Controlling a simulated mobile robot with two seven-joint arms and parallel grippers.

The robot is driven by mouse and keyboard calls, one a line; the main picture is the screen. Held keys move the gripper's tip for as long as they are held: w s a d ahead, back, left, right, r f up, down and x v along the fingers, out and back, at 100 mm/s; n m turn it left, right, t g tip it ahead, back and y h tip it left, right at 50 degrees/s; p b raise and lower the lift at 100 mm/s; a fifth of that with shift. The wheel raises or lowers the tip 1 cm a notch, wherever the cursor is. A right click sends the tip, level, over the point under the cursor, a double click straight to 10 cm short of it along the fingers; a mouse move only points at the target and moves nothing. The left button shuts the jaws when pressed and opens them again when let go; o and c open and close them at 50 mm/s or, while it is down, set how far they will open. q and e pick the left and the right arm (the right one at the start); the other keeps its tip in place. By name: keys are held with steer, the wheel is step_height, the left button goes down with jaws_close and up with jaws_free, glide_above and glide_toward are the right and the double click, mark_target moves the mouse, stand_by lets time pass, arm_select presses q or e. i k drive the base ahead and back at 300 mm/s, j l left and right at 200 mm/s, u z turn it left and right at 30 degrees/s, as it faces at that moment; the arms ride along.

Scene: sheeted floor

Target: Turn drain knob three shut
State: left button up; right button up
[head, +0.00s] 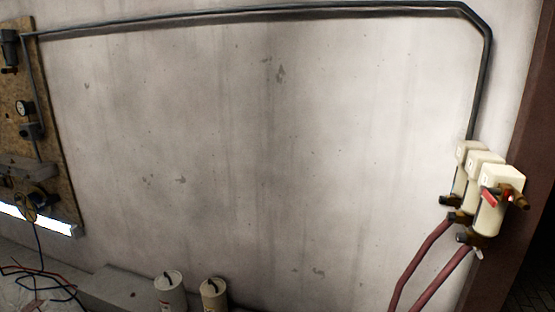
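Three cream-white filter-like units (490,214) hang in a row on the wall at the right. Each has a dark fitting at its lower end; the nearest dark fitting (468,237) is at the bottom of the closest unit. A small pale piece (479,253) shows just below it. A red lever (489,198) and a brass fitting (517,199) are on the nearest unit. I see no number on any knob, and cannot tell which is drain knob three or how it is turned. Neither of my grippers is in view.
A dark pipe (481,90) runs along the wall top and down to the units. Reddish hoses (422,262) hang below them. Two canisters (170,292) stand at the bottom. A board (45,130) with a gauge (24,107) is at the left. Loose cables (35,285) lie below it.

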mark_target(460, 238)
steer(key=z, duration=1.25)
